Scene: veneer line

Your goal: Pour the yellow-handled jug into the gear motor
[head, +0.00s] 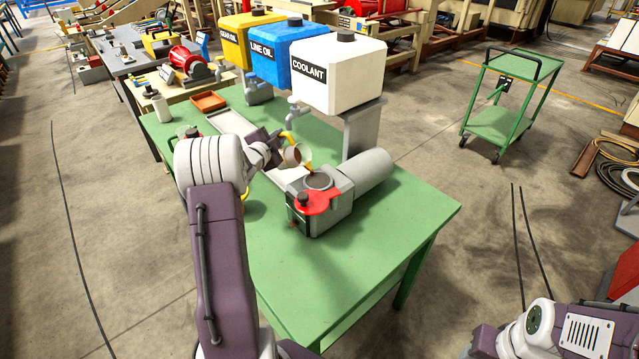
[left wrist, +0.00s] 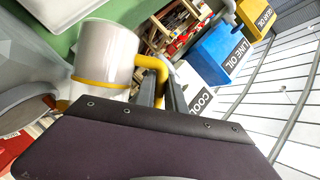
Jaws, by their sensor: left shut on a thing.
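The yellow-handled jug (head: 297,155) is held in the air over the gear motor (head: 322,222), tilted with its mouth toward the motor's round top opening (head: 319,181). Its yellow spout is close above the opening's edge; I cannot tell whether liquid is running. The gear motor is a grey box with a grey cylinder and a red part on its near top. My left gripper (head: 275,143) is shut on the jug's handle. In the left wrist view the jug (left wrist: 106,50) shows pale, with its yellow handle (left wrist: 154,72) between the fingers. Only my right arm shows; its gripper is out of frame.
The green table (head: 390,235) has free room at its front right. Gear oil (head: 232,48), line oil (head: 270,62) and coolant (head: 340,85) tanks stand behind.

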